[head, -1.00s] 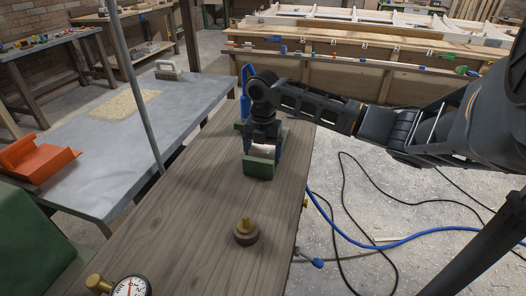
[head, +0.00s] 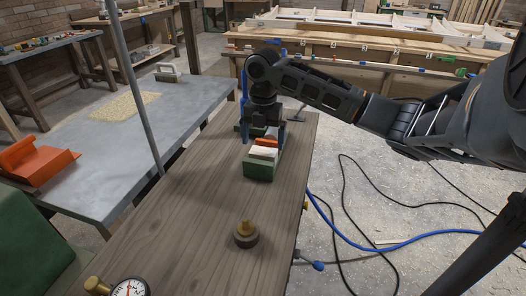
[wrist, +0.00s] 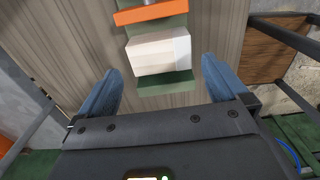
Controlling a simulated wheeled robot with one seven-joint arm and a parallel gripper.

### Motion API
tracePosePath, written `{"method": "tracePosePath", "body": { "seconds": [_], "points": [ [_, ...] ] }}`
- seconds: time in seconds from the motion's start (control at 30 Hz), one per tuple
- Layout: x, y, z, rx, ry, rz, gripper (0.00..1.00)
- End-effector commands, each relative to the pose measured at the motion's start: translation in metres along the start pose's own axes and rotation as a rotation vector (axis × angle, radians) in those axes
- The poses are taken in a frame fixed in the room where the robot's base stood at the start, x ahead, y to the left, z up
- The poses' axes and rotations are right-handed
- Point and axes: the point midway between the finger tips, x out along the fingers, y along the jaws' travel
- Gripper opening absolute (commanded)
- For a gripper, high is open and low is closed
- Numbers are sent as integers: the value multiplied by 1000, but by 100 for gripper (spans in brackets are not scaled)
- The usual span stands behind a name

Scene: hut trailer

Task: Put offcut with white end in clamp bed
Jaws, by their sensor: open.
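The offcut with the white end is a pale wood block (wrist: 158,55) in the wrist view, its white end on the right. It lies on the green clamp bed (wrist: 165,82), beside an orange bar (wrist: 150,13). In the head view the offcut (head: 262,152) sits on the green bed (head: 258,172), nearer me than the orange bar (head: 266,142). My gripper (wrist: 160,68) is open and empty, its blue fingers apart and clear of the block. In the head view my gripper (head: 264,136) is above the clamp and hides part of it.
The clamp stands on a wooden bench (head: 200,215). A brass-topped round piece (head: 246,234) stands nearer me, and a dial gauge (head: 130,288) at the near edge. A thin grey post (head: 140,90) rises along the bench's left side. The bench between is clear.

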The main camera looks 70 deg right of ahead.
Motion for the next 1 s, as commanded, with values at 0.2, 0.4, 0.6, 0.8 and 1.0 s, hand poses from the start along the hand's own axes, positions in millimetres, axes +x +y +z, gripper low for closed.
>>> {"method": "tracePosePath", "body": {
  "seconds": [0.2,0.4,0.6,0.8,1.0],
  "points": [
    [-41,0,0,0,-3,1,100],
    [-60,0,0,0,-1,0,100],
    [-63,0,0,1,0,-1,100],
    [-63,0,0,1,0,-1,100],
    [-62,1,-1,1,1,3,100]
  ]
}}
